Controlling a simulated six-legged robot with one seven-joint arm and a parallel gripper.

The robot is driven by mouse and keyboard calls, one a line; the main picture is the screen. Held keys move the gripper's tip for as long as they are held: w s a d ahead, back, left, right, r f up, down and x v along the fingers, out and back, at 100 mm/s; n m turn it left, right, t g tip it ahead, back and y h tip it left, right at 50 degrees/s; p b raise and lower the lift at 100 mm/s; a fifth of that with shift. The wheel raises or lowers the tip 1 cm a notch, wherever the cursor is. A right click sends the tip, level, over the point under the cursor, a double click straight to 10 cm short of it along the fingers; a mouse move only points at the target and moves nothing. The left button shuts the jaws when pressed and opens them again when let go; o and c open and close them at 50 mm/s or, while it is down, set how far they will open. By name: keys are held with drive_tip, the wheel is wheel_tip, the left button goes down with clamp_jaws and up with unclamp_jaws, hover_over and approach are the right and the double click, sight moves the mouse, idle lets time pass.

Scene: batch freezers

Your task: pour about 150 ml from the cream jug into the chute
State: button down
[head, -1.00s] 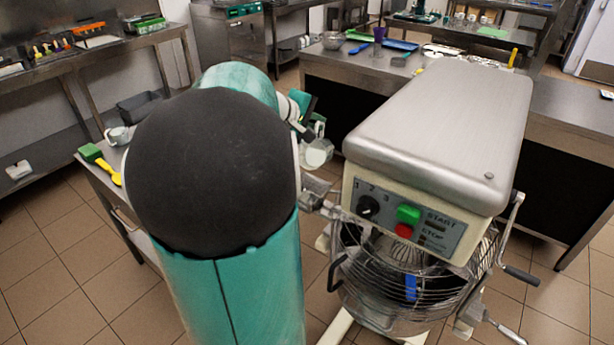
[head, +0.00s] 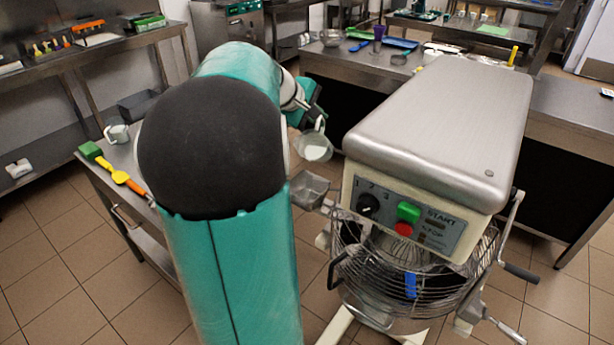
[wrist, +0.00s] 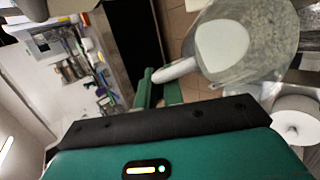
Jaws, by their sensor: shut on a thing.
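The cream jug (head: 314,149) is a clear, greyish vessel with white cream inside. It is held up left of the mixer and above the metal chute (head: 309,190), with a gap between them. In the wrist view the jug (wrist: 272,68) is at upper right, with the white cream pooled toward its left side. My gripper (wrist: 157,88) is shut on the jug's pale handle. The chute is an open tray on the mixer's left side. I see no stream of cream.
The mixer (head: 440,130) with its wire guard (head: 440,270) stands right of the jug. A side table at left holds a white mug (head: 117,132), a green block (head: 90,150) and a yellow-and-orange utensil (head: 122,177). A steel counter (head: 560,110) lies behind.

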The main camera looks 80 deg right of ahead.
sight(324, 140)
drive_tip(key=shift+d, duration=0.1)
drive_tip(key=shift+d, duration=0.1)
drive_tip(key=d+f+n+y+p, duration=0.1)
drive_tip(key=d+f+y, duration=0.2)
drive_tip(key=f, duration=0.3)
drive_tip(key=s+d+f+n+t+y+p, duration=0.1)
drive_tip(key=d+f+y+p, duration=0.1)
drive_tip(key=d+f+y, duration=0.2)
drive_tip(key=shift+d+f+y, duration=0.2)
drive_tip(key=shift+f+y, duration=0.7)
drive_tip(key=shift+f, duration=0.55)
